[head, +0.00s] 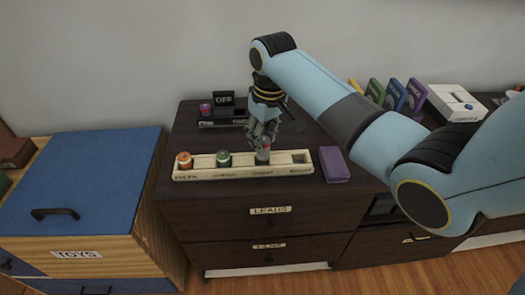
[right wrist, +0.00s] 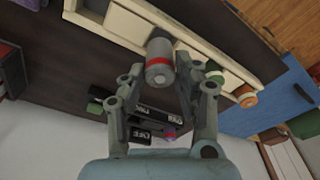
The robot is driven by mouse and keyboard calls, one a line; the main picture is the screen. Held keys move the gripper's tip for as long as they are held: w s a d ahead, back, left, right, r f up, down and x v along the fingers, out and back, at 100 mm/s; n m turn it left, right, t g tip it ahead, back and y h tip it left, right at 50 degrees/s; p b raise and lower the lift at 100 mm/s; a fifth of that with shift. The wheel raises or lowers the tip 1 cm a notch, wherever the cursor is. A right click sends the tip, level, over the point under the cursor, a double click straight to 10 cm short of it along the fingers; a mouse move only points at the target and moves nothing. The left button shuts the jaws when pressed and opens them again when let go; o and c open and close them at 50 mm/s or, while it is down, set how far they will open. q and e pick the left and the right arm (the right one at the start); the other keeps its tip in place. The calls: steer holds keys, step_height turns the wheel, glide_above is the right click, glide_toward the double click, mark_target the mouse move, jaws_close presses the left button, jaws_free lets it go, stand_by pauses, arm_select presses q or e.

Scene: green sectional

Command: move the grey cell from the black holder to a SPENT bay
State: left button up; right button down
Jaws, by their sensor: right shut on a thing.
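My right gripper (head: 265,136) is shut on the grey cell (head: 263,154), which has a red band and stands upright at the third bay of the cream tray (head: 240,170). I cannot tell whether the cell touches the bay floor. The right wrist view shows the grey cell (right wrist: 158,62) between the fingers (right wrist: 160,72), beside the tray (right wrist: 128,24). An orange cell (head: 184,160) and a green cell (head: 223,159) stand in the left bays. The rightmost bay is empty. The bay labels are too small to read surely. The black holder (head: 222,123) is behind the tray.
A purple box (head: 334,165) lies just right of the tray. A dark OFF block (head: 223,100) and a red-and-purple cell (head: 205,109) are at the holder. Several coloured cases (head: 394,95) and a white device (head: 455,102) stand back right. A blue-lidded chest (head: 85,185) is left.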

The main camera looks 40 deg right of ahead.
steer(key=shift+w+a+f, duration=0.1)
steer(key=shift+w+f, duration=0.1)
steer(key=shift+f, duration=0.05)
step_height(320, 180, down, 3)
steer(key=shift+f, duration=0.35)
steer(key=c, duration=1)
jaws_free()
steer(key=shift+f, duration=0.1)
arm_select(q)
steer(key=shift+w+a+f, duration=0.1)
steer(key=shift+a+f, duration=0.1)
steer(key=shift+f, duration=0.05)
arm_select(e)
steer(key=shift+o, duration=0.2)
